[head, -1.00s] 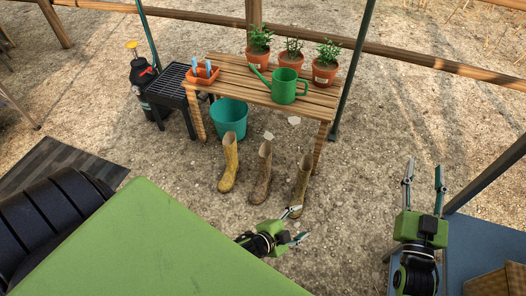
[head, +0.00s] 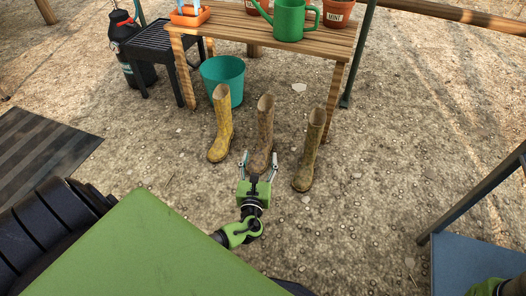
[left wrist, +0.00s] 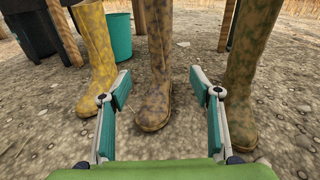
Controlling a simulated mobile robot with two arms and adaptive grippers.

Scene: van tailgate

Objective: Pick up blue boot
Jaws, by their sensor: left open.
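Three rubber boots stand upright in a row on the gravel: a mottled yellow boot (head: 221,125), a brown boot (head: 265,125) and an olive-brown boot (head: 312,150). None of them looks blue. My left gripper (head: 260,155) is open and empty, low in front of the brown boot. In the left wrist view the brown boot (left wrist: 155,80) stands ahead between the spread fingers. The yellow boot (left wrist: 98,60) is left of the fingers, the olive-brown boot (left wrist: 244,70) right. I cannot tell whether the fingers touch any boot. My right gripper's fingers are out of view.
A wooden table (head: 345,40) stands behind the boots, with a green watering can (head: 290,20) and pots on top. A teal bucket (head: 224,78) stands behind the yellow boot. A black grill (head: 155,40) is at the left. The gravel before the boots is mostly open.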

